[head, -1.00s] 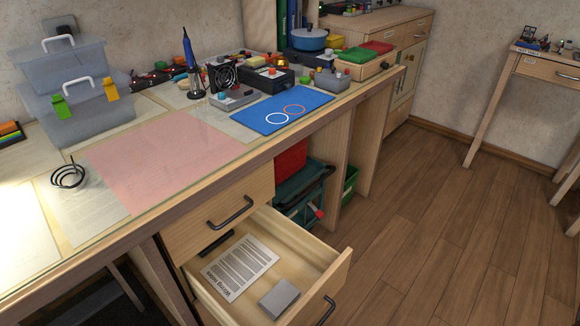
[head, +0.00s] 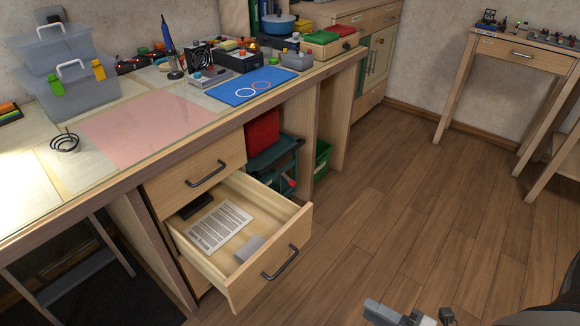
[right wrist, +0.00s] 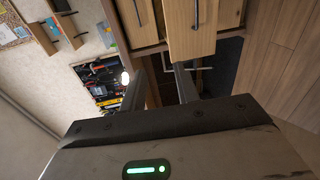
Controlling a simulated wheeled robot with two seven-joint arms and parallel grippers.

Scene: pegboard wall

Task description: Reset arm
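My right gripper (head: 405,314) shows at the bottom right edge of the head view, over the wooden floor and away from the bench. In the right wrist view its two fingers (right wrist: 160,88) stand apart with nothing between them, so it is open and empty. My left gripper is not in view. The lower drawer (head: 258,287) of the bench stands pulled out. It holds a printed sheet (head: 219,227), a grey block (head: 249,248) and a dark item at the back.
The workbench carries a pink mat (head: 150,128), a blue mat (head: 250,86), stacked clear bins (head: 75,92) and tools. The open drawer sticks out over the floor. A side table (head: 525,55) stands at the right. The wooden floor (head: 400,190) between them is clear.

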